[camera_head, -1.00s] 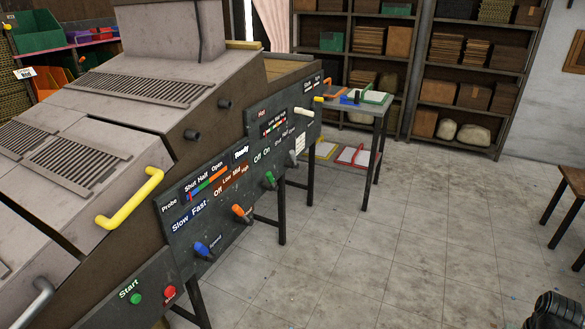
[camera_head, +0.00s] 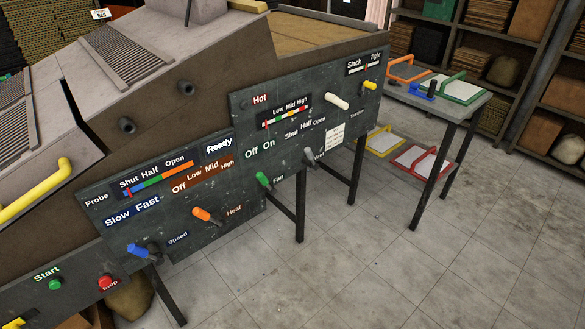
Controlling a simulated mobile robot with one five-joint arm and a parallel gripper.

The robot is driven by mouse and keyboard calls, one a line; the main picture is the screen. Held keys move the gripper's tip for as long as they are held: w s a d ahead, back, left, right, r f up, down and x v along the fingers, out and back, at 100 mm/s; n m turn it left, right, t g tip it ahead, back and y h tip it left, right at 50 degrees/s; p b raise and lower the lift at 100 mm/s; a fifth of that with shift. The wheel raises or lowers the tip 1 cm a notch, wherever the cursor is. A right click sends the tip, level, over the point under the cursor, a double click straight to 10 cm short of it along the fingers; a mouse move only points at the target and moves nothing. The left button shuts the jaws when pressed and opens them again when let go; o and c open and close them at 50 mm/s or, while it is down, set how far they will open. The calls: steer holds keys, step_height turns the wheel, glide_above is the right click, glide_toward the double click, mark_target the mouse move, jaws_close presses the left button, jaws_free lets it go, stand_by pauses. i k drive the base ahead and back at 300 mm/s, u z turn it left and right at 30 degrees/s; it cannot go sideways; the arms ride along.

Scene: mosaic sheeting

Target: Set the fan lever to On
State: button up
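The fan lever (camera_head: 263,180) has a green handle and sits on the dark control panel (camera_head: 215,255), left of the word Fan. Its handle points up and to the left from its pivot, toward the Off side of the Off On label (camera_head: 260,149) above it. My gripper is not in view.
Nearby on the panel are the orange heat lever (camera_head: 203,214), the blue speed lever (camera_head: 138,250), a grey lever (camera_head: 311,156) and a white lever (camera_head: 337,102). A small table (camera_head: 462,108) with trays stands at the right. The tiled floor (camera_head: 400,240) before the panel is clear.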

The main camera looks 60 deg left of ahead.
mark_target(261, 177)
steer(key=u, duration=0.15)
steer(key=i, duration=0.35)
steer(key=u, duration=3.8)
steer(key=i, duration=0.7)
